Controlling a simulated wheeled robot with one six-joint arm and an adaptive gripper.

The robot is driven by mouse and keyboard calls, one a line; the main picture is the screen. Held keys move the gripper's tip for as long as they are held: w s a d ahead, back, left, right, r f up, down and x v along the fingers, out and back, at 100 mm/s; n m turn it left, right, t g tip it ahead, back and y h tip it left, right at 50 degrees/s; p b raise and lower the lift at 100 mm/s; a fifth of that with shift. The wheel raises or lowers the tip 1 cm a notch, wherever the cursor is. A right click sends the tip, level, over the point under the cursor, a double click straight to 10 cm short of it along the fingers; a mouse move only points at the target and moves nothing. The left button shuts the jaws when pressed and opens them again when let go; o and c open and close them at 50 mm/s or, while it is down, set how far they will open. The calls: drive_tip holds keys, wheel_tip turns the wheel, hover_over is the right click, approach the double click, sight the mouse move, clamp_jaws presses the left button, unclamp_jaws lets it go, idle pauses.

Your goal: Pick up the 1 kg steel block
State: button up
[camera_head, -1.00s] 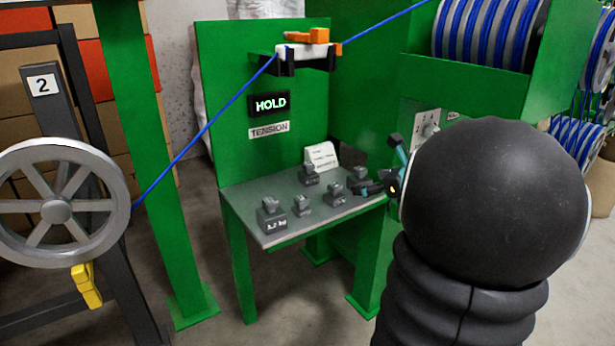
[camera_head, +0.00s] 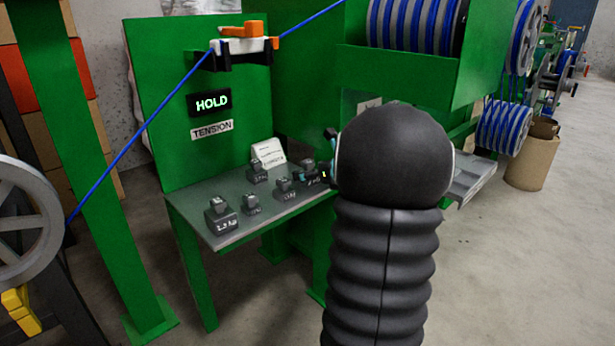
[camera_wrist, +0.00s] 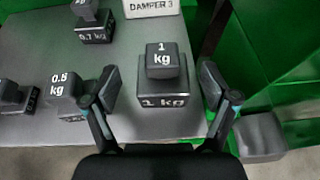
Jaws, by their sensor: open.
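The 1 kg steel block (camera_wrist: 166,99) is dark grey, with a smaller cube-shaped knob on top; both parts read "1 kg". It stands upright on the grey shelf (camera_wrist: 128,125), near its front edge in the wrist view. My gripper (camera_wrist: 161,82) is open, with one finger on each side of the block and visible gaps to it. In the head view my gripper (camera_head: 324,172) is at the right end of the shelf. My dark arm hides part of that area, and I cannot clearly make out the 1 kg block there.
A "DAMPER 3" card (camera_wrist: 151,8) stands behind. A green panel (camera_wrist: 265,50) rises on the right.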

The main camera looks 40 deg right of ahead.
drive_tip(key=x, duration=0.4)
drive_tip(key=shift+w+d+f, duration=0.15)
drive_tip(key=shift+f, duration=0.15)
clamp_jaws()
drive_tip(key=shift+r, duration=0.15)
